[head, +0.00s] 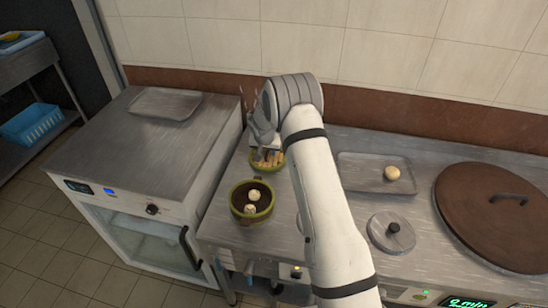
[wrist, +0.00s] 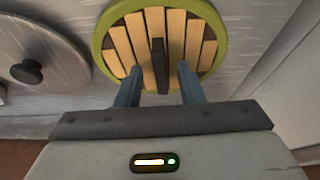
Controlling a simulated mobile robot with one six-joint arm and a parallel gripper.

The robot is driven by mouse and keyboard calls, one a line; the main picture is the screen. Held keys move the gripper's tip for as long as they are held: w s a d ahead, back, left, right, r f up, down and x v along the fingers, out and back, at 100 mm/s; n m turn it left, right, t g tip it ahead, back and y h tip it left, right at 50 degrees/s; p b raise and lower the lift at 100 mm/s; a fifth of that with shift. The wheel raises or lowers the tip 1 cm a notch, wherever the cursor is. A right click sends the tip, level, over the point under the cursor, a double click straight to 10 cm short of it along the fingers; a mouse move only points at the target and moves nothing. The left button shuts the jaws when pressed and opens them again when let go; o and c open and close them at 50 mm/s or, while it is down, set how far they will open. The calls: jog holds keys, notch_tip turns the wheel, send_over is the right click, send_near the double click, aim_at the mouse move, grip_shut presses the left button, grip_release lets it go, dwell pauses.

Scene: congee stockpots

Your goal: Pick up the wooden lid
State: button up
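The wooden lid (wrist: 186,38) is round, with pale slats, a dark bar handle (wrist: 160,62) and a green rim around it. In the head view the wooden lid (head: 266,163) lies toward the back of the steel counter, partly hidden by my arm and gripper. My gripper (wrist: 159,72) is open over the lid. Its two fingertips are apart, one on each side of the handle, with gaps visible between. My gripper also shows in the head view (head: 263,136), just above the lid.
A green pot (head: 236,200) with two pale buns stands in front of the lid. To the right are a tray (head: 358,173) with a bun, a small metal lid (head: 380,232) and a large brown lid (head: 470,225). A cabinet with an empty tray (head: 165,101) stands left.

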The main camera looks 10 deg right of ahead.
grip_shut()
dwell(0.3)
